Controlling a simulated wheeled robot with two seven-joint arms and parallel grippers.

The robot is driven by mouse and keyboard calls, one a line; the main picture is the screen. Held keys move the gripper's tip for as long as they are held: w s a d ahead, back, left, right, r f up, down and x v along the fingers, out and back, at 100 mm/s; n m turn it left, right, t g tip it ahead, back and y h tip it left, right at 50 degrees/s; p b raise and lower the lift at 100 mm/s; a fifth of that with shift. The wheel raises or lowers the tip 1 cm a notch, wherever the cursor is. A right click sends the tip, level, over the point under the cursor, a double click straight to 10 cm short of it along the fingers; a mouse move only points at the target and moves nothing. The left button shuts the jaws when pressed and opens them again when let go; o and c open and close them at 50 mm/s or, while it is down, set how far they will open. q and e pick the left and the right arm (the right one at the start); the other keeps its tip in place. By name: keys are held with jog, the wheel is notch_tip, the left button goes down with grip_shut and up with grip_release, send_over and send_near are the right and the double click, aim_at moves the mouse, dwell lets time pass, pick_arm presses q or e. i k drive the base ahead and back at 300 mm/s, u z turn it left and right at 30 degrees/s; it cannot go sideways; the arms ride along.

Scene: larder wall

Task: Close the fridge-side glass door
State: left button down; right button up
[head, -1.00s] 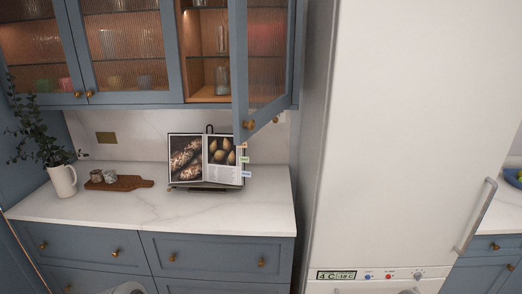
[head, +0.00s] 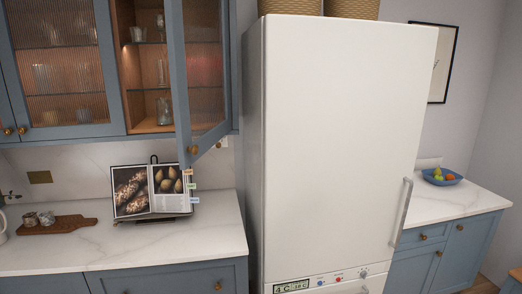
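The fridge-side glass door (head: 207,75) is the rightmost door of the blue wall cabinet, just left of the fridge. It stands open, swung out toward me, with a blue frame, ribbed glass and a brass knob (head: 193,150) at its lower left corner. The open cabinet bay (head: 150,70) beside it shows a lit wooden inside with glassware on shelves. The white fridge (head: 340,140) stands to the right of the door. Neither of my grippers is in view.
An open cookbook on a stand (head: 150,192) sits on the marble counter (head: 120,245) below the door. A wooden board (head: 57,225) with small cups lies at the left. Baskets (head: 300,7) top the fridge. A blue fruit bowl (head: 441,177) stands on the right counter.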

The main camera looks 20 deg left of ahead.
aim_at(197, 31)
jog(key=z, duration=0.15)
jog(key=i, duration=1.65)
jog(key=u, duration=1.15)
